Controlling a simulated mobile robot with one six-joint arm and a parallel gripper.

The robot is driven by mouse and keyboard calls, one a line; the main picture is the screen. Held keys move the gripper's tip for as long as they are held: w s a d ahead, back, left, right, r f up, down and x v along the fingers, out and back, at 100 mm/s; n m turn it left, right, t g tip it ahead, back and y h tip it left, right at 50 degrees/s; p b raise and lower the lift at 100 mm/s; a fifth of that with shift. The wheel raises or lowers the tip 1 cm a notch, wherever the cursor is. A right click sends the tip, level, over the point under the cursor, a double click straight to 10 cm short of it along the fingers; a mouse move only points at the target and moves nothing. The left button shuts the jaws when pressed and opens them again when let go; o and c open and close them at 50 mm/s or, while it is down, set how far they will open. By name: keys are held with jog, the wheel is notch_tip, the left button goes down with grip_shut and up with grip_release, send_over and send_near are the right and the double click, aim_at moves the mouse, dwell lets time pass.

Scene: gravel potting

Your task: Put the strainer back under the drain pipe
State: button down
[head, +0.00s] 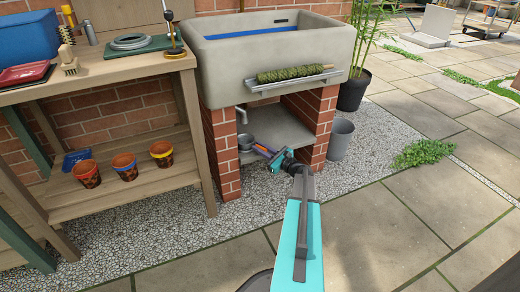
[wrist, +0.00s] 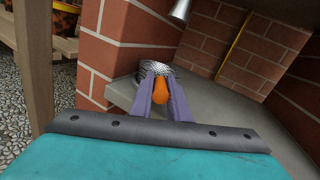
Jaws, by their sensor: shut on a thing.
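The grey drain pipe (head: 241,115) comes down below the stone sink, near the left brick pillar. Its lower end (wrist: 181,11) shows at the top of the wrist view. The strainer (head: 246,142) has a round metal mesh bowl (wrist: 154,67) and an orange handle (wrist: 161,93). My gripper (head: 268,152) reaches in between the pillars and is shut on the handle, its purple fingers on both sides. The bowl is low over the grey slab, below the pipe end and a little left of it in the wrist view. I cannot tell whether it touches the slab.
The left brick pillar (wrist: 113,60) is close beside the bowl. The right pillar (head: 318,125) stands near my arm. The grey slab (head: 290,130) between them looks clear. A grey bucket (head: 340,139) stands right of the sink. Pots (head: 125,167) stand on the left bench's lower shelf.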

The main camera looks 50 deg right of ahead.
jog(key=c, duration=1.7)
grip_release()
jog(key=shift+f, duration=0.1)
jog(key=shift+r, duration=0.2)
jog(key=shift+s+d+f+p, duration=0.1)
jog(key=shift+s+p, duration=0.9)
jog(key=shift+s, duration=2)
jog(key=shift+s+f+p, duration=0.1)
jog(key=shift+s+p, duration=0.9)
jog(key=shift+s, duration=2)
